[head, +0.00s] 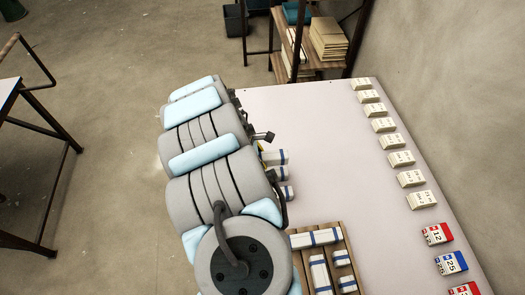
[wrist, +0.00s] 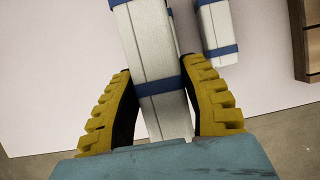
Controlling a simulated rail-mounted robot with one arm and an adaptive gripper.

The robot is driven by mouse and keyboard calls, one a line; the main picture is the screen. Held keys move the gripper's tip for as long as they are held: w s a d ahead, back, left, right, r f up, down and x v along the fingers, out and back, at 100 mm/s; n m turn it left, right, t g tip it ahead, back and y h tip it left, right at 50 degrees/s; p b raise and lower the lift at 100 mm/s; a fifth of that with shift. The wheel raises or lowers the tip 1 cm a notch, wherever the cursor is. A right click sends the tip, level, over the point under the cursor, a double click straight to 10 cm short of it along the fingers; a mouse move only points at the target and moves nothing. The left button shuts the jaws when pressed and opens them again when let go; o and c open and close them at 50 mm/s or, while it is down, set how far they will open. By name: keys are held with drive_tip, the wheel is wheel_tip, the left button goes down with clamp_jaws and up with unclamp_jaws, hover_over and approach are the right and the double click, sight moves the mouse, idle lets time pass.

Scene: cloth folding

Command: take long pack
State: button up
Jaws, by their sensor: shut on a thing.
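In the wrist view my gripper (wrist: 157,68) has its two yellow fingers on either side of a long white pack (wrist: 148,40) with blue bands, and it is shut on this pack. The pack runs from between the fingers up past the top edge of the picture. A second white pack (wrist: 213,32) with a blue band lies to its right, apart from it. In the head view my arm hides most of the gripper and the held pack. Several white packs with blue bands, one of them at the table's left edge (head: 287,192), show beside the arm.
A wooden tray (head: 345,236) with several white-and-blue packs stands at the table's front; its edge shows in the wrist view (wrist: 299,45). Small cream blocks (head: 391,141) and red and blue boxes (head: 452,263) line the right edge. The table's middle (head: 330,150) is clear.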

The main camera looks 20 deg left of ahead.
drive_tip(key=shift+s+d+r+p, duration=0.1)
drive_tip(key=shift+s+r+p, duration=0.25)
drive_tip(key=shift+s+p, duration=0.25)
drive_tip(key=shift+s+r+p, duration=0.3)
drive_tip(key=shift+s+p, duration=0.5)
drive_tip(key=shift+p, duration=0.05)
drive_tip(key=shift+s+r+p, duration=0.25)
drive_tip(key=shift+s+p, duration=0.5)
drive_tip(key=shift+p, duration=0.1)
drive_tip(key=shift+s+r+p, duration=0.3)
drive_tip(key=shift+s+p, duration=0.5)
drive_tip(key=shift+p, duration=0.05)
